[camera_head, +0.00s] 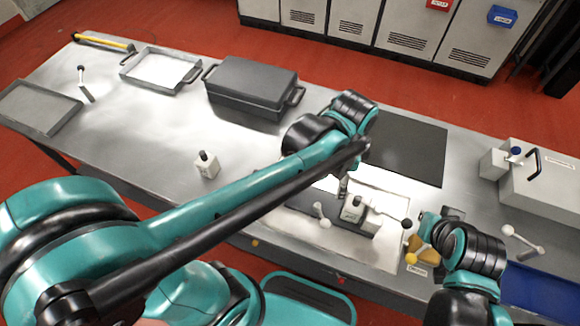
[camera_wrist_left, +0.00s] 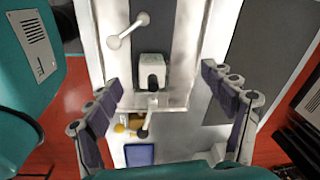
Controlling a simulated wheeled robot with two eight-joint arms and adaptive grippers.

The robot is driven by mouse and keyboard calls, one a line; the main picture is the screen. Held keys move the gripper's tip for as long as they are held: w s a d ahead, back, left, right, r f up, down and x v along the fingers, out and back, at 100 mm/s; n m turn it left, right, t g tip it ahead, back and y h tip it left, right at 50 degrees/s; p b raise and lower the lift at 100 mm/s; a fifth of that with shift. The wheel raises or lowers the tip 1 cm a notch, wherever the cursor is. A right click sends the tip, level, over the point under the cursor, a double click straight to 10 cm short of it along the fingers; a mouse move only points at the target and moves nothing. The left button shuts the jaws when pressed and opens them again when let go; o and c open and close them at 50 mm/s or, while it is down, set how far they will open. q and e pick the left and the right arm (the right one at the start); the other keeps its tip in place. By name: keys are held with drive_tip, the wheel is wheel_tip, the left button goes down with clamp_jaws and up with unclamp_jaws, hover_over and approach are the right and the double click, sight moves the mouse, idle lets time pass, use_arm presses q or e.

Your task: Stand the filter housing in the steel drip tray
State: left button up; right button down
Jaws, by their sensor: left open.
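A pale boxy block with a dark cap, which looks like the filter housing (camera_head: 357,210), stands on a dark plate on the bench. It also shows in the left wrist view (camera_wrist_left: 152,66). My left gripper (camera_head: 343,187) is above it; in the left wrist view its open fingers (camera_wrist_left: 160,80) spread to either side of the block, with nothing gripped. A shallow metal tray with handles, likely the steel drip tray (camera_head: 192,76), lies at the far left. My right gripper (camera_head: 432,232) is at the bench's right front beside a yellow-brown tagged item (camera_head: 414,248); its fingers are unclear.
A second grey tray (camera_head: 64,126) lies at the left edge. A black lidded case (camera_head: 250,82) stands right of the metal tray. A small white capped block (camera_head: 207,166) stands mid-bench. A white ball-ended bar (camera_head: 321,212) and black-knobbed lever (camera_head: 406,223) flank the housing.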

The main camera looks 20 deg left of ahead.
use_arm(q)
drive_tip(key=s+a+r+n+t, duration=0.1)
drive_tip(key=s+a+n+t, duration=0.1)
drive_tip(key=a+n, duration=0.5)
drive_tip(key=s+a+r+n+t, duration=0.1)
drive_tip(key=s+a+n+t, duration=0.2)
drive_tip(key=a+n, duration=0.4)
drive_tip(key=shift+a+n+t, duration=0.15)
drive_tip(key=shift+n+t, duration=0.25)
drive_tip(key=shift+t, duration=0.1)
